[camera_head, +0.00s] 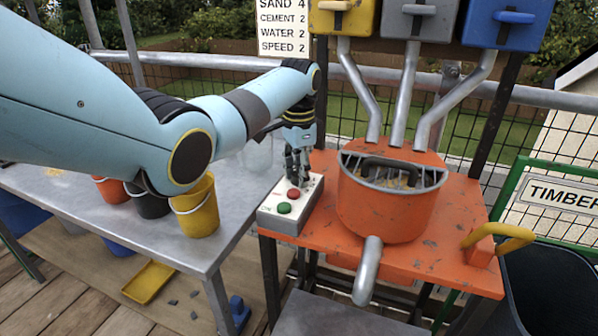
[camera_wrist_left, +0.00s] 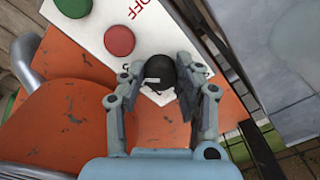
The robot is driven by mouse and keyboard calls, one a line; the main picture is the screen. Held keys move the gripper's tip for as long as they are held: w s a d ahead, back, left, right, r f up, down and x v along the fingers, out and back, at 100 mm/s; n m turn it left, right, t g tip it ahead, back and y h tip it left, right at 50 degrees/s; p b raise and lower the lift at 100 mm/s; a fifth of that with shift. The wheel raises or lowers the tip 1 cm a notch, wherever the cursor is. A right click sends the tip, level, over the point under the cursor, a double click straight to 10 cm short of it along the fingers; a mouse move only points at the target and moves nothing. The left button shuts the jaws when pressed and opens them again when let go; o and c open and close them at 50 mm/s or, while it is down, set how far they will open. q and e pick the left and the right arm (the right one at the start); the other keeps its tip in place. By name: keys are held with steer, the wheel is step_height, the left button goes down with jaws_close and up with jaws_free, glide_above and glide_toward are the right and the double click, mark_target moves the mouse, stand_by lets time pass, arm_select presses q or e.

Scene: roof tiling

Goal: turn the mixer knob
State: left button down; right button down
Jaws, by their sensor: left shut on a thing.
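The mixer knob is a round black dial with a white mark, best seen in the left wrist view (camera_wrist_left: 160,72), on the white end of a control box (camera_head: 267,212). My left gripper (camera_head: 297,178) reaches down over the far end of that box. In the left wrist view its two fingers (camera_wrist_left: 158,88) stand on either side of the knob and are shut on it. A red button (camera_head: 293,193) and a green button (camera_head: 284,208) sit on the same box. The orange mixer drum (camera_head: 385,205) stands to its right. My right gripper is not in view.
A grey table (camera_head: 170,222) with a yellow bucket (camera_head: 197,210) is at the left. A sign (camera_head: 283,28) reads sand 4, cement 2, water 2, speed 2. Yellow, grey and blue hoppers (camera_head: 417,18) with chutes hang above the drum. A yellow handle (camera_head: 500,238) sticks out at the right.

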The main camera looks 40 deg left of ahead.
arm_select(q)
steer(key=shift+r+n+p, duration=0.2)
steer(key=shift+n+p, duration=1.5)
steer(key=shift+n, duration=0.3)
steer(key=shift+n+p, duration=0.6)
steer(key=shift+n, duration=0.5)
steer(key=shift+f+n+p, duration=0.15)
steer(key=shift+n+p, duration=0.25)
steer(key=shift+n, duration=0.8)
